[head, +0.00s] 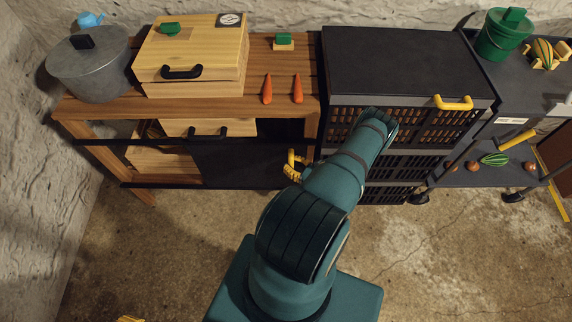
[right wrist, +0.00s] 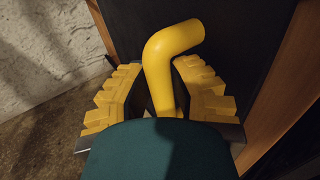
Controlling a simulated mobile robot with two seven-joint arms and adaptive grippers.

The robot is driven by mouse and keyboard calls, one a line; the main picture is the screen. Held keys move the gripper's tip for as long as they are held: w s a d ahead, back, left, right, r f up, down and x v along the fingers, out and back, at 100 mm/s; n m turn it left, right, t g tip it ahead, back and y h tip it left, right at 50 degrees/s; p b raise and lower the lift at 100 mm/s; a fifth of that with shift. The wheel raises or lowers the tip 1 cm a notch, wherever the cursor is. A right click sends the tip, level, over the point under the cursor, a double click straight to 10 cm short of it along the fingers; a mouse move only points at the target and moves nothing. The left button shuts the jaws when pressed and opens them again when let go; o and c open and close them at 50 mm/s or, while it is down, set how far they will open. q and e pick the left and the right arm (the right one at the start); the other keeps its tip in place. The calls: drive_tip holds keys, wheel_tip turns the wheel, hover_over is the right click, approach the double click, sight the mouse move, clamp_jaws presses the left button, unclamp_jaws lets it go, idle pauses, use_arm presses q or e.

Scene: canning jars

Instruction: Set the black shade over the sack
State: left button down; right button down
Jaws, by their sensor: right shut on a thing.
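The black shade is a flat dark panel (head: 240,168) between two black rails on the front of the wooden bench. A yellow handle (head: 292,156) stands at its right end. My right gripper (head: 293,172) is shut on that handle. In the right wrist view, the yellow fingers of the gripper (right wrist: 158,70) lie on both sides of the bent handle (right wrist: 172,42), with the dark panel (right wrist: 240,25) behind. I cannot make out a sack in either view. Only a yellow tip of what looks like my left gripper (head: 130,319) shows at the bottom edge.
The bench (head: 283,88) bears a grey pot (head: 90,68), a wooden box (head: 190,55) and two carrots (head: 267,89). Wooden crates (head: 165,162) show left of the panel. A black slatted cabinet (head: 400,60) stands right of the bench. The floor in front is mostly clear.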

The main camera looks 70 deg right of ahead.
drive_tip(key=c, duration=1.1)
unclamp_jaws()
drive_tip(key=s, duration=0.4)
drive_tip(key=s+a, duration=0.1)
drive_tip(key=s, duration=0.3)
drive_tip(key=s+a, duration=0.1)
drive_tip(key=s, duration=0.2)
drive_tip(key=shift+s+a, duration=0.15)
drive_tip(key=shift+s, duration=0.25)
